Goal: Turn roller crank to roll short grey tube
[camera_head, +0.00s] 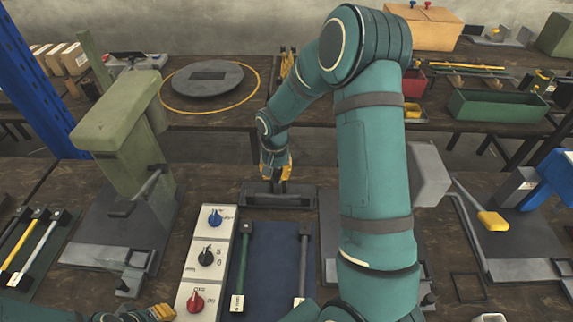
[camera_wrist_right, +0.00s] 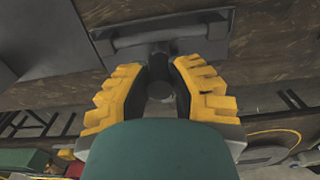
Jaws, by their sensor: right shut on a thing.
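My right gripper (camera_head: 274,174) reaches past the blue mat to a dark grey flat fixture (camera_head: 255,200). In the right wrist view its yellow-padded fingers (camera_wrist_right: 160,75) are shut around a dark upright post with a round end (camera_wrist_right: 160,91), standing by the fixture. I cannot tell whether this post is the roller crank. A grey rod (camera_head: 303,262) with a pale tag lies on the blue mat, apart from the gripper; it may be the short grey tube. My left gripper (camera_head: 158,313) is partly visible at the bottom left; its finger opening is unclear.
A green rod (camera_head: 243,265) also lies on the blue mat (camera_head: 272,270). A panel with knobs (camera_head: 205,275) is beside it. A tall green press (camera_head: 125,115) stands left. A lever with a yellow grip (camera_head: 493,221) stands right. A green bin (camera_head: 498,106) is behind.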

